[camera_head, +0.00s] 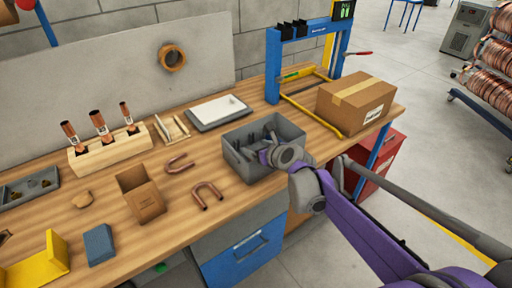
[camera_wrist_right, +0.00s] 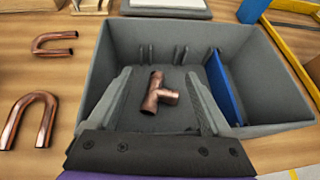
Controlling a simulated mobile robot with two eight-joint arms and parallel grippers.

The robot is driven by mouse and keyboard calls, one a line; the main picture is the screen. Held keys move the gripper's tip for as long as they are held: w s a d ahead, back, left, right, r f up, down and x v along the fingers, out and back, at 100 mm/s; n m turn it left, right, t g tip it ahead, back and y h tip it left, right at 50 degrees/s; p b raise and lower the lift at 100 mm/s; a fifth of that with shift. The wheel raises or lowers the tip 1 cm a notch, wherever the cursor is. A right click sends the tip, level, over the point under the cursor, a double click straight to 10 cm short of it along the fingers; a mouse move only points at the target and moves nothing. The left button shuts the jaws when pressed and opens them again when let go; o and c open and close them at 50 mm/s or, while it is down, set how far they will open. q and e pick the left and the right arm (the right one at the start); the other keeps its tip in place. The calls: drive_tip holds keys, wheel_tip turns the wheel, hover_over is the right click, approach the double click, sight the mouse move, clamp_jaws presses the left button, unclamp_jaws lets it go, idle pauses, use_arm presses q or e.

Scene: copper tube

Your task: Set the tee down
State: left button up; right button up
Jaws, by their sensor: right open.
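The copper tee (camera_wrist_right: 160,93) lies on the floor of the grey bin (camera_wrist_right: 280,128), as the right wrist view shows. My right gripper (camera_wrist_right: 163,98) is open, with its two grey fingers reaching into the bin on either side of the tee; I see a gap between the fingers and the tee. In the head view my right gripper (camera_head: 268,150) is over the grey bin (camera_head: 240,172), and the tee is hidden there. My left gripper is not in view.
Two copper U-bends (camera_head: 207,195) lie left of the bin. A blue divider (camera_wrist_right: 225,85) stands inside the bin. A cardboard box (camera_head: 355,104), a white tray (camera_head: 218,112) and a wooden block with copper fittings (camera_head: 110,150) are on the bench.

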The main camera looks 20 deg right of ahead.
drive_tip(key=shift+d+f, duration=0.1)
drive_tip(key=shift+s+d+r+p, duration=0.15)
drive_tip(key=shift+r+p, duration=0.15)
drive_tip(key=shift+r, duration=0.15)
drive_tip(key=shift+s+d+r+p, duration=0.15)
drive_tip(key=shift+r+p, duration=0.1)
drive_tip(key=shift+r, duration=0.15)
drive_tip(key=v, duration=1.1)
drive_tip(key=s+a+f+n+g+h, duration=0.1)
drive_tip(key=s+f+n+g, duration=0.1)
drive_tip(key=s+f+n, duration=0.3)
drive_tip(key=s+a+f+n+g+h, duration=0.1)
drive_tip(key=s+f+n+g, duration=0.1)
drive_tip(key=s+f+n, duration=0.4)
drive_tip(key=s+a+f+n+g+h, duration=0.1)
drive_tip(key=s+f+n, duration=0.4)
drive_tip(key=s+n, duration=0.9)
drive_tip(key=n+g, duration=0.1)
drive_tip(key=n, duration=0.7)
drive_tip(key=shift+f+g, duration=0.35)
drive_tip(key=shift+g, duration=0.05)
drive_tip(key=shift+s, duration=0.1)
drive_tip(key=shift+c, duration=0.2)
